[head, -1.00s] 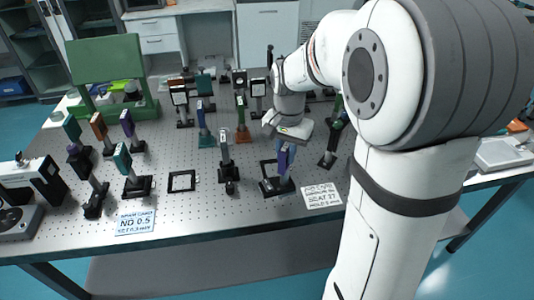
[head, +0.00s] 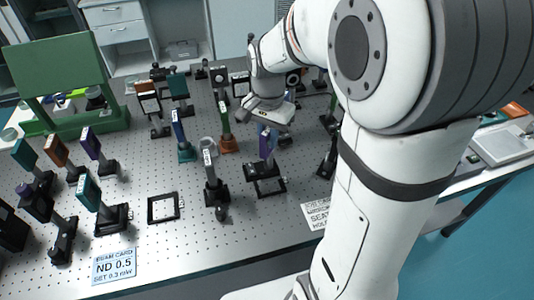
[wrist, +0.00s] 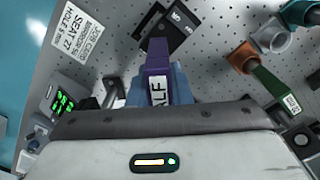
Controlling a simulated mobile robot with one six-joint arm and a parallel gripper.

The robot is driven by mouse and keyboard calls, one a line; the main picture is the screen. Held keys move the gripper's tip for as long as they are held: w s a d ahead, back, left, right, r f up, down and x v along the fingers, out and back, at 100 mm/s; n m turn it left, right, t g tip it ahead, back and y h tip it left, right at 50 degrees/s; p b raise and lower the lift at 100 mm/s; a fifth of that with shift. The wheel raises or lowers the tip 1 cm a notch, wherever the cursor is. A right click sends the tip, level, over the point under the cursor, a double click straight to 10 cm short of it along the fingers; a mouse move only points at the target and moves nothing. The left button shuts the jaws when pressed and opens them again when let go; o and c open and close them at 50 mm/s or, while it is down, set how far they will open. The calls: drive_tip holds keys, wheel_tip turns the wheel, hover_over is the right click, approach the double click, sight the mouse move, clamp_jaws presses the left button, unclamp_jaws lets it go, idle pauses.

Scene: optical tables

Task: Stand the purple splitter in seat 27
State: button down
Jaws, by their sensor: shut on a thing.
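The purple splitter (head: 265,145) is upright on a dark post and base in the head view. My gripper (head: 268,126) is shut on its top from above. In the wrist view the purple splitter (wrist: 157,58) stands between the bluish fingers (wrist: 160,84), its white label partly readable as "ALF". A black square seat frame (head: 270,194) lies on the table below, in front of the splitter's base. I cannot tell whether the base touches the table. The job card reading "SEAT 27" (wrist: 77,35) lies beside it, and shows in the head view (head: 317,214).
A post-mounted optic (head: 212,185) stands close on the left. An empty black frame (head: 163,208) lies further left. Green and orange (head: 227,140) and blue and teal (head: 180,135) optics stand behind. A dark mount (head: 328,160) stands right.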

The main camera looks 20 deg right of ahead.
sight(268, 151)
drive_tip(key=shift+f, duration=2.45)
drive_tip(key=shift+f, duration=0.2)
drive_tip(key=c, duration=1.3)
unclamp_jaws()
drive_tip(key=shift+r, duration=0.1)
